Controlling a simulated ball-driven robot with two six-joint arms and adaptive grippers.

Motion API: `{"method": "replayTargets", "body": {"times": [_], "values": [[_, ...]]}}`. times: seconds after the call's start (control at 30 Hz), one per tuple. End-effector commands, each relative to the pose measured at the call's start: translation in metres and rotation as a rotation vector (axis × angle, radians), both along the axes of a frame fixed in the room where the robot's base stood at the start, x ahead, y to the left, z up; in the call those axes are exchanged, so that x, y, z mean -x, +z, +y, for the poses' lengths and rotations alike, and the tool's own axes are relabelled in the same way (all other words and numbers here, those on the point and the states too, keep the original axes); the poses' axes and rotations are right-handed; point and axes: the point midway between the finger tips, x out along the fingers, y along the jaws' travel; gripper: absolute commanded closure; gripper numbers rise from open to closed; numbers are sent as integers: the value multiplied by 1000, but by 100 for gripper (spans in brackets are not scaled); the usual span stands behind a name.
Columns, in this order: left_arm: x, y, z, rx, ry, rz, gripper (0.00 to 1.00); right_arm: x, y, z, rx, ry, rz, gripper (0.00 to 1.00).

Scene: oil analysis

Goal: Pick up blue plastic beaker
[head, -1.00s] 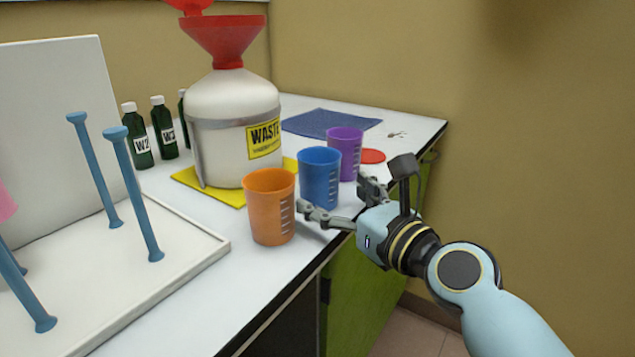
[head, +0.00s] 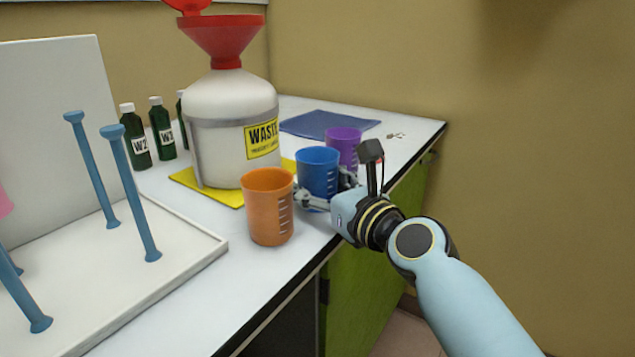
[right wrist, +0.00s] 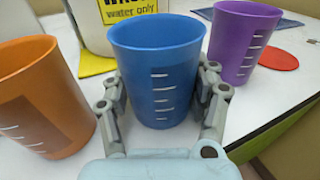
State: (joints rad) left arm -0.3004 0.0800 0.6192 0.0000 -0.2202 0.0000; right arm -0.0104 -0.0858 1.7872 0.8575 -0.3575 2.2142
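The blue plastic beaker (head: 317,172) stands upright on the white bench between the orange beaker and the purple beaker. It also shows in the right wrist view (right wrist: 158,60), centred between my fingers. My right gripper (head: 328,192) is open around the lower part of the blue beaker, with one finger on each side. In the right wrist view the right gripper (right wrist: 162,108) shows small gaps to the beaker, and its fingertips are partly hidden beside it. My left gripper is not in view.
An orange beaker (head: 268,205) stands close on the left and a purple beaker (head: 344,146) just behind. A white waste container (head: 225,105) with a red funnel stands on a yellow mat (head: 186,177). A white tray (head: 190,243) with blue pegs lies at left. The bench edge is near.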

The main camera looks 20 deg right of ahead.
Motion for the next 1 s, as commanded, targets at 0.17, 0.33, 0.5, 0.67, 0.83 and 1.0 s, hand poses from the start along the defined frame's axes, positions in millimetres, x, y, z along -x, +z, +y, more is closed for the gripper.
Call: {"method": "replayTargets", "body": {"times": [0.17,0.33,0.5,0.67,0.83,1.0], "values": [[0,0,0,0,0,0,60,0,0,0,0,0,0,75],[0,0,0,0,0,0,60,0,0,0,1,0,0,75],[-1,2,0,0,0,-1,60,0,3,0,1,0,-1,75],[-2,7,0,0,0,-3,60,0,10,0,1,0,-1,75],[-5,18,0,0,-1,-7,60,0,26,0,1,0,-3,75],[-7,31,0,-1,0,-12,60,0,45,0,1,1,-3,75]]}}
